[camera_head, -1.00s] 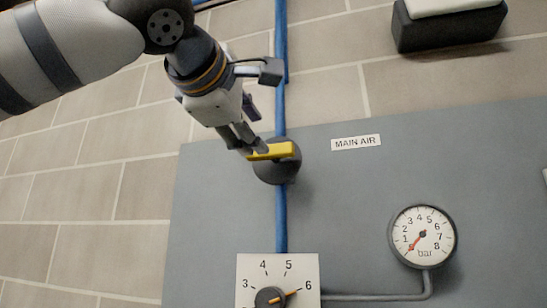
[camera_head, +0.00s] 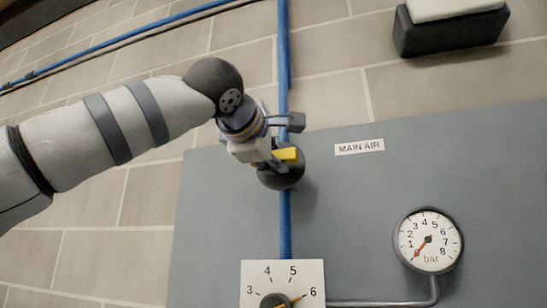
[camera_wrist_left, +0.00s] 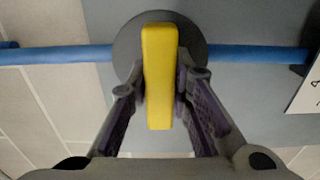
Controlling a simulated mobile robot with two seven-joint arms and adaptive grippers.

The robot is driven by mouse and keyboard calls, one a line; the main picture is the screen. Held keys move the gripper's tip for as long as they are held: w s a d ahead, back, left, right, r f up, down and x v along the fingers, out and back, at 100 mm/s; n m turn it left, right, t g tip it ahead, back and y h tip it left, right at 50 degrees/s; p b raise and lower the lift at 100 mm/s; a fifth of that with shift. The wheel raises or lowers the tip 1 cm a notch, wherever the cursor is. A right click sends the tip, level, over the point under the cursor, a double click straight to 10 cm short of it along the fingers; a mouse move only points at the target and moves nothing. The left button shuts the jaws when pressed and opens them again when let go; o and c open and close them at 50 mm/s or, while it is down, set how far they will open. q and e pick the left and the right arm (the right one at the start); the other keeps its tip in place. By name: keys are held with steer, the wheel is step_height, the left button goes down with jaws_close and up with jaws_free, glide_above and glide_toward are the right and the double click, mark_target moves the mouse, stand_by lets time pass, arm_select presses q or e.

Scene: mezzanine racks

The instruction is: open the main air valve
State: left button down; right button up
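My left gripper (camera_head: 277,158) is at the handle. Its fingers (camera_wrist_left: 161,90) lie close against both sides of the handle, apparently shut on it. The fingers hide part of the handle in the head view. My right gripper is not in view.
A round bar gauge (camera_head: 428,241) on the grey panel (camera_head: 350,210) has its needle near the low end. A dial plate (camera_head: 301,272) with a knob pointing near 6 is below the valve. A black box (camera_head: 450,28) is at upper right.

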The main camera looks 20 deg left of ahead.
arm_select(q)
steer(key=shift+n, duration=0.3)
steer(key=n, duration=0.3)
steer(key=shift+n, duration=0.4)
steer(key=n, duration=0.4)
steer(key=shift+n, duration=0.3)
steer(key=n, duration=0.4)
steer(key=shift+r, duration=0.1)
steer(key=n, duration=0.4)
steer(key=shift+n, duration=0.6)
steer(key=c, duration=1.4)
jaws_free()
steer(key=shift+c, duration=0.2)
steer(key=shift+s, duration=0.1)
steer(key=s, duration=1.2)
steer(key=shift+a, duration=0.25)
